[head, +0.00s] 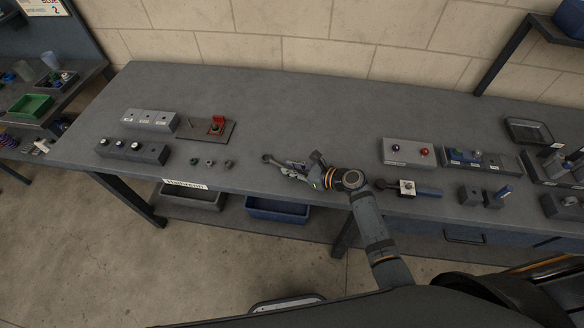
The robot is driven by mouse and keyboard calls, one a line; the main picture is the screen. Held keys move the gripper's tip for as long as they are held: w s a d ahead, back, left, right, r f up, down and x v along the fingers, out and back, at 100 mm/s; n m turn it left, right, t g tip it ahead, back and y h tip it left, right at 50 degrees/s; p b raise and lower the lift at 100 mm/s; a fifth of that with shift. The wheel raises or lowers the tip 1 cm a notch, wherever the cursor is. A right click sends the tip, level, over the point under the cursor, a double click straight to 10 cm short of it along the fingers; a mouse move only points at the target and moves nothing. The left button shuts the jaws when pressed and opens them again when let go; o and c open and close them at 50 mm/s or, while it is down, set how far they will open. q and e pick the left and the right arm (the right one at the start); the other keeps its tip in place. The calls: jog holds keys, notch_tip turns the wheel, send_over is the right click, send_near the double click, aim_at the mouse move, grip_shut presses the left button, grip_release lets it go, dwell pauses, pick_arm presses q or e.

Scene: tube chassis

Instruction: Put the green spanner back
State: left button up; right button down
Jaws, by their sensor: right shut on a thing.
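My right gripper (297,170) is over the front middle part of the grey bench (310,110), its arm coming in from the lower right. It is shut on a slim grey-looking spanner (268,158), whose rounded end sticks out to the left of the fingers. The rest of the spanner is hidden by the fingers, and its green colour is not clear at this size. I cannot tell whether the spanner touches the bench top. My left gripper is not in view.
Left on the bench are a light grey block (150,121), a dark block with knobs (131,151), a plate with a red switch (217,121) and small nuts (209,162). Right are a button box (409,153), a blue-handled tool (427,191) and a tray (529,132). The bench's back middle is clear.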

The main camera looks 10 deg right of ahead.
jog(key=shift+f, duration=0.1)
jog(key=c, duration=1.2)
grip_release()
jog(key=shift+o, duration=0.2)
jog(key=v, duration=1.2)
